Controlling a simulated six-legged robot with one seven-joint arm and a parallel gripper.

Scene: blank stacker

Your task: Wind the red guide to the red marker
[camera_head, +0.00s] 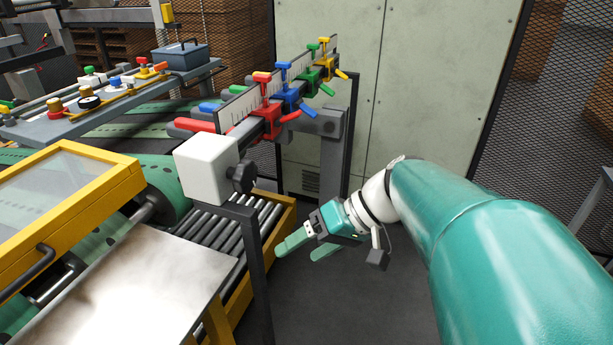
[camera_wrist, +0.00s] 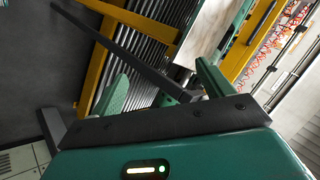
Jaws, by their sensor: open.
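The red guide (camera_head: 268,119) is a clamp with a red top handle, sitting on a grey rail nearest the white end block (camera_head: 206,168). A white scale plate (camera_head: 240,110) runs behind the guides; I cannot make out a red marker on it. A black knob (camera_head: 243,177) is on the white block's right side. My gripper (camera_head: 304,248) is open and empty, below and to the right of the red guide, well apart from it. In the wrist view its two green fingers (camera_wrist: 160,85) are spread, with rollers and a dark post beyond them.
Blue (camera_head: 290,97), green (camera_head: 311,77) and yellow (camera_head: 327,65) guides stand farther along the rail. A dark post (camera_head: 261,280) and a roller bed (camera_head: 226,238) lie left of my gripper. A tall pale cabinet (camera_head: 420,80) stands behind. Floor near the gripper is clear.

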